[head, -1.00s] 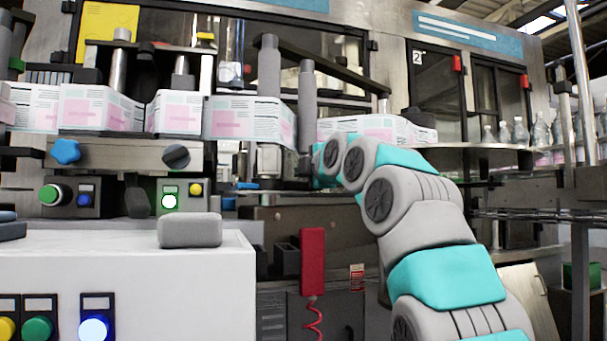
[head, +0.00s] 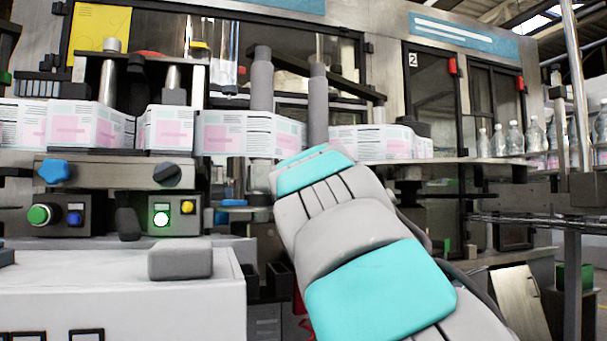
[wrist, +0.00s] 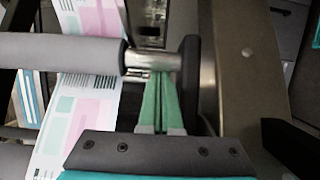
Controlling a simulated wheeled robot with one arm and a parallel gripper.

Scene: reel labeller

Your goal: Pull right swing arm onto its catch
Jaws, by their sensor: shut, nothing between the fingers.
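In the head view, a dark slanted bar (head: 350,83) stands above two upright grey rollers (head: 318,105) on the labeller. I cannot tell for sure whether it is part of the right swing arm. In the wrist view, a grey padded roller (wrist: 60,50) ends in a bare metal shaft (wrist: 150,60) and a dark rounded end piece (wrist: 190,75). My gripper (wrist: 163,76) has its green fingers together and empty, their tips right by the metal shaft. I cannot tell whether they touch it. In the head view my arm hides the gripper. I cannot make out the catch.
A printed label web (head: 240,133) runs across the rollers and shows left in the wrist view. A white cabinet (head: 120,300) stands in front. Bottles (head: 515,138) stand far right.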

